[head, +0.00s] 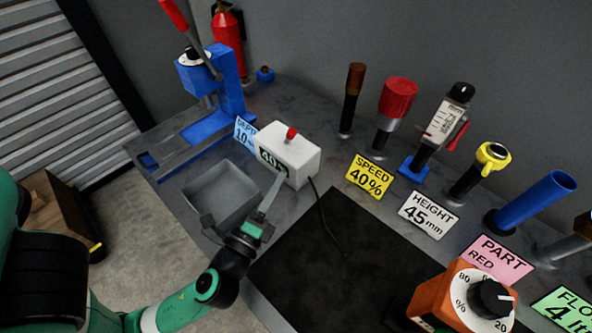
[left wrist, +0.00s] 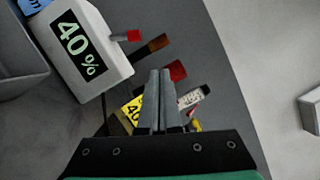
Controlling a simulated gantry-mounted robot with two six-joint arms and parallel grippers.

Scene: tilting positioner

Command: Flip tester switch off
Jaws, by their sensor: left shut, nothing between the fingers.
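The tester is a white box (head: 303,154) on the grey bench, with a display reading 40 and a red-tipped switch (head: 291,133) on its top. In the left wrist view the box (left wrist: 108,42) lies at the upper left, its display reads 40%, and the red-tipped switch (left wrist: 133,35) sticks out to the right. My left gripper (head: 279,178) is shut and empty. In the head view its fingertips overlap the box's front; I cannot tell if they touch it. In the left wrist view the fingertips (left wrist: 160,72) are apart from the switch. My right gripper is not in view.
A grey open bin (head: 188,202) stands left of the tester and a blue press (head: 238,98) behind it. A yellow SPEED 40% card (head: 368,178) and several upright tools stand to the right. An orange dial box (head: 440,293) is at front right. The black mat (head: 345,285) is clear.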

